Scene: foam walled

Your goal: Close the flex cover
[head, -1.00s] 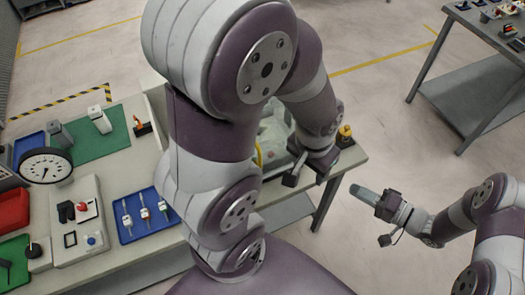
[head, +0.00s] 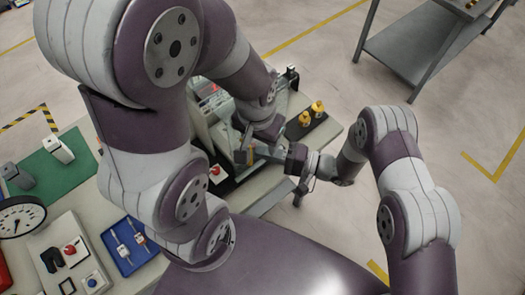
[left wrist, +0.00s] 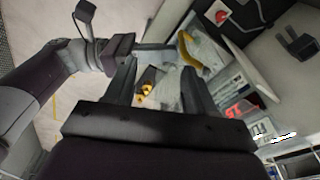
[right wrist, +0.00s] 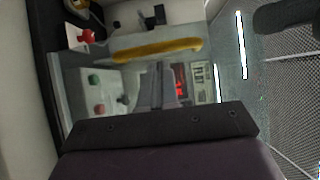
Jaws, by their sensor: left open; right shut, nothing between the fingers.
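The flex cover (right wrist: 103,82) looks like a clear panel with a yellow handle bar. The bar (right wrist: 157,50) runs across the right wrist view, just beyond the tips of my right gripper (right wrist: 156,85), which is shut and empty. In the left wrist view the yellow bar (left wrist: 187,50) is beside the right gripper's tips (left wrist: 170,48); I cannot tell whether they touch. My left gripper (left wrist: 158,80) is open and empty, with the clear machine beyond its fingers. In the head view my left arm hides much of the cover; my right gripper (head: 252,152) reaches the machine's front.
A red display (left wrist: 232,110) glows on the machine. Yellow knobs (head: 312,108) stand on a black strip at the bench's right end. A blue tray (head: 130,244), green mat (head: 50,165) and dial gauge (head: 20,215) lie left.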

